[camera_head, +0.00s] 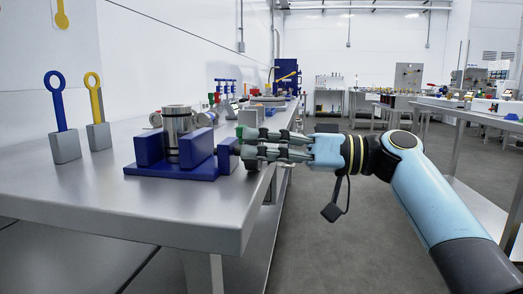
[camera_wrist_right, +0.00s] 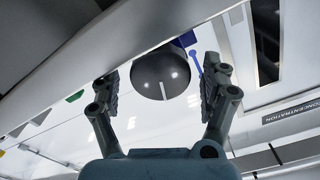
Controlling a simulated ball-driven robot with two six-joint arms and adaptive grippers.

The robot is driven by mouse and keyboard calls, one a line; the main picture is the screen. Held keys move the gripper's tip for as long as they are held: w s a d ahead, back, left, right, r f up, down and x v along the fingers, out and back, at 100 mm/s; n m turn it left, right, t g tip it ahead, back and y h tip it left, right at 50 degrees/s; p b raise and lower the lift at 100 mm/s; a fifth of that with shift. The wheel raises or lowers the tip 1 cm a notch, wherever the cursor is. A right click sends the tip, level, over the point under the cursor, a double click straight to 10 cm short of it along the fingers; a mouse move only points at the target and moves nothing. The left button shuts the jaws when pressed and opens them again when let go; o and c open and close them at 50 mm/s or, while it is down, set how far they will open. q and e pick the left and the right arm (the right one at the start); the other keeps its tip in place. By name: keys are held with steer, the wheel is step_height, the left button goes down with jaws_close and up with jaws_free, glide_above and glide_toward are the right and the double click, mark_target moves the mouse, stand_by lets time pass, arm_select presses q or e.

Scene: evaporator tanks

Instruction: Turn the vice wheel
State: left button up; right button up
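The blue vice (camera_head: 170,170) sits near the table's front edge in the head view, with a metal cylinder (camera_head: 180,122) standing between its blue jaws. Its dark vice wheel (camera_head: 228,155) is at the right end, just left of my right gripper's fingertips (camera_head: 244,148). In the right wrist view the vice wheel (camera_wrist_right: 160,72) is a dark round knob with a white line mark. The open fingers of my right gripper (camera_wrist_right: 160,92) stand on either side of it, with visible gaps, so no grip shows. My left gripper is in neither view.
A blue ring-topped piece (camera_head: 58,103) and a yellow one (camera_head: 96,110) stand in grey blocks at the left. Several small items stand farther along the metal table (camera_head: 130,218). Open floor (camera_head: 330,240) lies right of the table.

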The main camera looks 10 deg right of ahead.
steer(key=v, duration=1.2)
steer(key=w+a+n, duration=0.1)
steer(key=a+n, duration=0.1)
steer(key=a, duration=0.2)
steer(key=w+a+n, duration=0.1)
steer(key=a+n, duration=0.1)
steer(key=a, duration=0.2)
steer(key=w+a+n, duration=0.1)
steer(key=a+n, duration=0.2)
steer(key=a, duration=0.1)
steer(key=shift+w+a+r, duration=0.15)
steer(key=shift+w+a, duration=0.1)
steer(key=shift+w, duration=0.15)
steer(key=shift+c, duration=0.3)
